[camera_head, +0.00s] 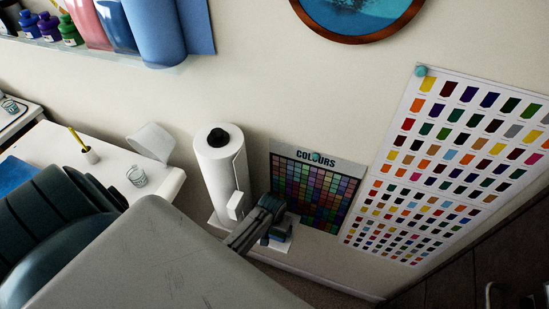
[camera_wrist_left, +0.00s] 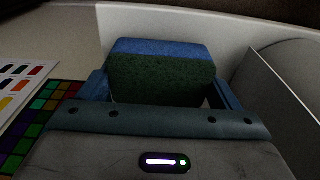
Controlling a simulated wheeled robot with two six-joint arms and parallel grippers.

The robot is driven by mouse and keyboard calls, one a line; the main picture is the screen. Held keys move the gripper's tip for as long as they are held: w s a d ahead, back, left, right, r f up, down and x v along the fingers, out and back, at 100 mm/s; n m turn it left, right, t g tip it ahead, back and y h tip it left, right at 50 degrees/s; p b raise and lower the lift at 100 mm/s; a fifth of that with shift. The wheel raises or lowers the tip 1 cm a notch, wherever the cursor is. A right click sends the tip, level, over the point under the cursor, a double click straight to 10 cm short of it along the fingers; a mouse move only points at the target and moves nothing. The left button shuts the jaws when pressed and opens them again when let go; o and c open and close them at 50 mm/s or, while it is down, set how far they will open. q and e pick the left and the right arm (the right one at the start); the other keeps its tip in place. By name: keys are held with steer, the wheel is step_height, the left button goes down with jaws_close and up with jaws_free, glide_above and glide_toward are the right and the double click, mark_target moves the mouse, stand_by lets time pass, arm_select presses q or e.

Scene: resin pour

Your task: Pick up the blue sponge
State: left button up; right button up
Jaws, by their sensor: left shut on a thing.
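The blue sponge (camera_wrist_left: 160,48) fills the middle of the left wrist view, with a blue layer and a dark green layer. My left gripper (camera_wrist_left: 160,88) has one finger on each side of the sponge and is shut on it. In the head view my left gripper (camera_head: 270,222) is low in front of the colour chart, right of the paper roll. I cannot make out the sponge clearly there. My right gripper is not in view.
A white paper roll (camera_head: 217,163) stands close left of the gripper. A COLOURS chart (camera_head: 310,190) leans on the wall behind it. A white table (camera_head: 160,186) with a small cup (camera_head: 137,176) is at left. Bottles stand on a shelf (camera_head: 110,60) above.

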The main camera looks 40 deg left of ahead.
arm_select(q)
steer(key=shift+r, duration=0.4)
steer(key=shift+r+b, duration=0.5)
steer(key=s+d+r+b, duration=0.1)
steer(key=s+d+b, duration=0.1)
steer(key=s, duration=0.5)
steer(key=s+d+r+b, duration=0.1)
steer(key=s+b, duration=0.2)
steer(key=s, duration=0.5)
steer(key=shift+s+d, duration=0.3)
steer(key=shift+d, duration=0.05)
